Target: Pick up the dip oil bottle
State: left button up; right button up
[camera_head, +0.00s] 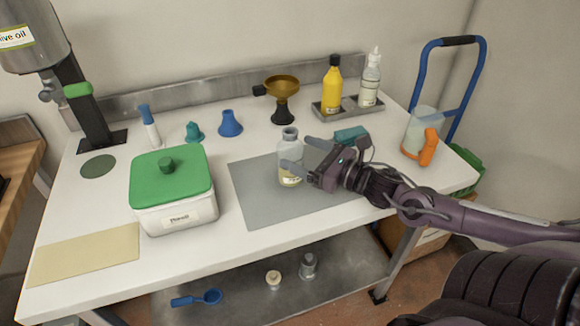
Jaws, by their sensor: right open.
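A small clear bottle with a grey cap and a little pale yellow liquid, which I take for the dip oil bottle (290,146), stands upright on the grey mat (257,195). My right gripper (301,155) comes in from the right at the bottle's height, with its jaws open. One finger crosses in front of the bottle and the other is at its right, towards the back. I cannot tell whether either finger touches it. My left gripper is not in view.
A white tub with a green lid (172,181) stands left of the mat. A yellow bottle (332,87) and a clear squeeze bottle (370,82) stand in a back tray. A funnel on a stand (283,95) is behind. A jug (420,128) and orange object (429,147) are right.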

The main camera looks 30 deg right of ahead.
aim_at(285, 148)
jog(key=x, duration=0.1)
jog(key=b+x, duration=0.1)
jog(key=x, duration=0.1)
jog(key=shift+s+a+f, duration=0.1)
jog(key=shift+a+f, duration=0.05)
jog(key=shift+f, duration=0.1)
jog(key=shift+w+a, duration=0.2)
jog(key=shift+w, duration=0.35)
jog(key=shift+w+a, duration=0.2)
jog(key=shift+w, duration=0.2)
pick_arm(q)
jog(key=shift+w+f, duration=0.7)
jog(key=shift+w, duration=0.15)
pick_arm(e)
jog(key=shift+c, duration=0.4)
jog(key=c, duration=1)
jog(key=shift+c, duration=0.4)
jog(key=shift+r, duration=0.15)
